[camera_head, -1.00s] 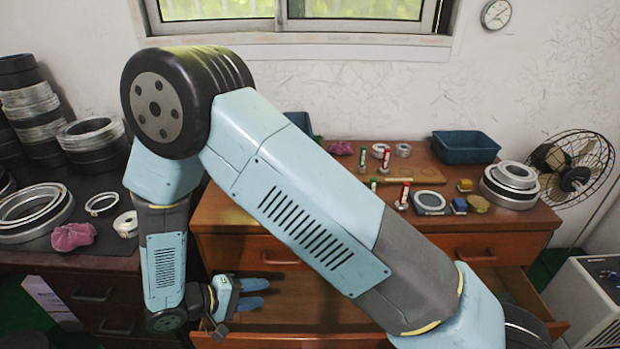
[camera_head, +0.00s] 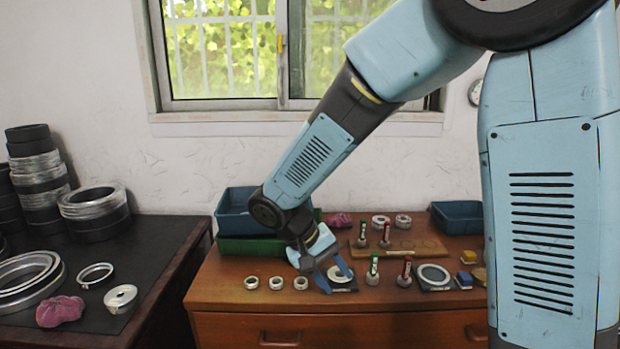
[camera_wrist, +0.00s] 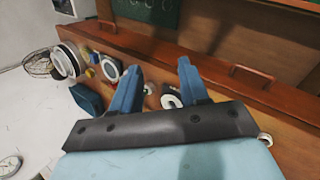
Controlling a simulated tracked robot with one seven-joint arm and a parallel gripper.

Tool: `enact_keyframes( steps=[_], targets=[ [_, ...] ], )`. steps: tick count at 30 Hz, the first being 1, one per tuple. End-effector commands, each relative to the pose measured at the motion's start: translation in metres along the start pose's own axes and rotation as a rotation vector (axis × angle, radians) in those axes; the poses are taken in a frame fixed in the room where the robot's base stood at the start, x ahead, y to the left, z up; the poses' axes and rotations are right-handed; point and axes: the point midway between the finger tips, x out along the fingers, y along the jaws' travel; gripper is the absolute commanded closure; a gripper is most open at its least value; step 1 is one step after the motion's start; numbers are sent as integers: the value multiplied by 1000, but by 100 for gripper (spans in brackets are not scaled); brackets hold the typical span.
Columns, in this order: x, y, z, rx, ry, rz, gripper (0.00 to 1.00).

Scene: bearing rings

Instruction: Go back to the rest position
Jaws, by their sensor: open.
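My gripper (camera_head: 335,277) is open and empty, with its blue fingers spread over the wooden dresser top (camera_head: 225,285). It hangs above the front part of the top, close to a white ring on a dark square pad (camera_head: 341,286). In the wrist view the two blue fingers of my gripper (camera_wrist: 157,90) stand apart with nothing between them held. My arm comes down from the upper right and hides part of the dresser's right side.
Several small rings (camera_head: 276,283) lie left of my gripper. Green-handled and red-handled tools (camera_head: 373,270) stand to its right. Blue (camera_head: 236,208) and green bins sit behind. A dark-topped bench at left bears stacked rings (camera_head: 95,212) and a pink cloth (camera_head: 60,311). The dresser drawers look shut.

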Motion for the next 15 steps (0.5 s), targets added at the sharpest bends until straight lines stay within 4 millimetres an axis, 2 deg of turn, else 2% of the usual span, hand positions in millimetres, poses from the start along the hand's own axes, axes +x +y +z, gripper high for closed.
enact_keyframes(
  steps=[1,3,15],
  targets=[
    [-3,16,5,23,7,-32,56],
    [-6,33,12,44,14,-74,56],
    [-21,116,63,171,120,-288,56]
  ],
)
